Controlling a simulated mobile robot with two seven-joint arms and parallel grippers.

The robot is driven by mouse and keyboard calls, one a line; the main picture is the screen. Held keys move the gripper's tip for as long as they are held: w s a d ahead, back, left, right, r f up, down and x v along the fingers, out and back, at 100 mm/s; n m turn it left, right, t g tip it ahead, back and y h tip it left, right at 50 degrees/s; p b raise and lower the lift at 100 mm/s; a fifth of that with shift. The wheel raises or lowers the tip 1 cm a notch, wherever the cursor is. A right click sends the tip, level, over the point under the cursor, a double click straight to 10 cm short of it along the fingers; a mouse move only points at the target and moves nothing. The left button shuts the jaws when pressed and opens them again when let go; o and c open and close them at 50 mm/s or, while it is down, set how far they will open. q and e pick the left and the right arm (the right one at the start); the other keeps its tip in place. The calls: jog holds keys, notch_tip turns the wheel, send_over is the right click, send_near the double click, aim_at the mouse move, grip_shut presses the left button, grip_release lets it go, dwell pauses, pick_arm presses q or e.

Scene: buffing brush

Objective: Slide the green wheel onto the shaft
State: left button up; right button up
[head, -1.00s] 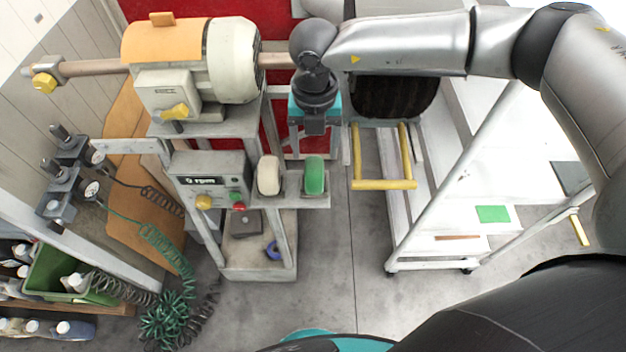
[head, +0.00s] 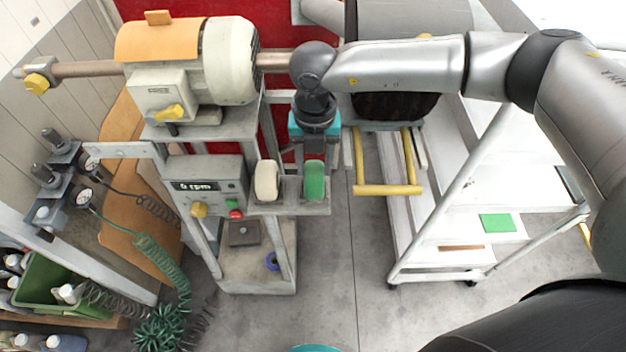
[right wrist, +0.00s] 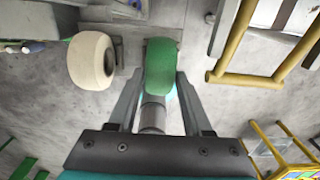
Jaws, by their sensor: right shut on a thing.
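The green wheel (head: 314,180) stands upright in a grey holder on the small shelf (head: 318,207), beside a cream wheel (head: 266,180). My right gripper (head: 314,160) points down from above and is shut on the green wheel. In the right wrist view the green wheel (right wrist: 162,64) sits between the two fingers of this gripper (right wrist: 160,85). The shaft (head: 275,60) sticks out of the right side of the cream motor (head: 230,60). Its far part is hidden behind my right wrist. My left gripper is not in view.
A control box (head: 205,185) with yellow, red and green knobs is left of the wheels. A white cart (head: 408,225) with a yellow handle (head: 388,190) stands on the right. Hoses (head: 165,265) hang at the left. The floor between stand and cart is clear.

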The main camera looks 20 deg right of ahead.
grip_shut()
jog(key=shift+r+p, duration=2)
jog(key=shift+r, duration=1.05)
